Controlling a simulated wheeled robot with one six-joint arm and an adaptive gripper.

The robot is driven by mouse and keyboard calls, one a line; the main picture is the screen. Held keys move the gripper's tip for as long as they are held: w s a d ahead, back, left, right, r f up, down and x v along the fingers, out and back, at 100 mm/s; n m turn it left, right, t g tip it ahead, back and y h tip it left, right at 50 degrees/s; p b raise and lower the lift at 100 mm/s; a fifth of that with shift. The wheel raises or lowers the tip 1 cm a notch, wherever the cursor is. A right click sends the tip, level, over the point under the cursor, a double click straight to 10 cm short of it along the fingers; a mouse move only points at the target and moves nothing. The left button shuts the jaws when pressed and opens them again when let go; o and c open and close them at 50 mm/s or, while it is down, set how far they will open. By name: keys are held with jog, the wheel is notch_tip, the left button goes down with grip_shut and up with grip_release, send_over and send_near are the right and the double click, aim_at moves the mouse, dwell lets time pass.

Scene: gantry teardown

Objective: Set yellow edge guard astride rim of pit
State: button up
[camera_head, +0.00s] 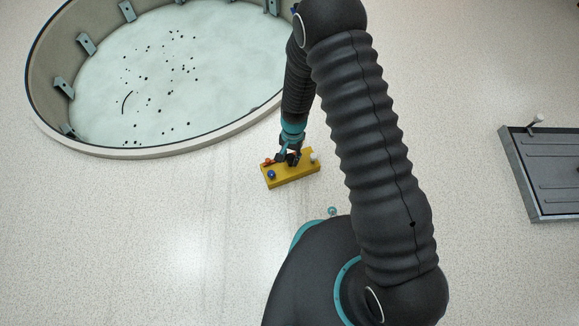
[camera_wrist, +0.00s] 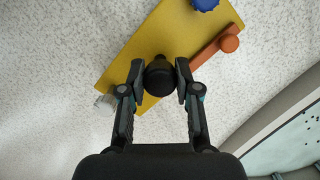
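The yellow edge guard (camera_head: 290,176) is a long yellow block near the pit's near right side, apart from the rim. It bears a blue knob, an orange-red bar and a white knob. It also lies slanted across the wrist view (camera_wrist: 150,42). My gripper (camera_head: 293,158) is over its middle. In the wrist view my gripper's fingers (camera_wrist: 160,72) close on both sides of a black knob (camera_wrist: 160,78) on the guard. I cannot tell whether the guard is off the floor. The pit rim (camera_head: 160,153) is pale and round; part of it shows in the wrist view (camera_wrist: 262,128).
The pit (camera_head: 205,85) has a pale floor with scattered dark specks and grey brackets (camera_head: 86,44) along its wall. A grey tray (camera_head: 545,210) with a small post lies at the far right. The speckled floor between them is clear. My arm hides part of the pit's right side.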

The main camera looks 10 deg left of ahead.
grip_shut()
jog(key=shift+r, duration=0.15)
jog(key=shift+r+p, duration=1.95)
jog(key=shift+r, duration=0.95)
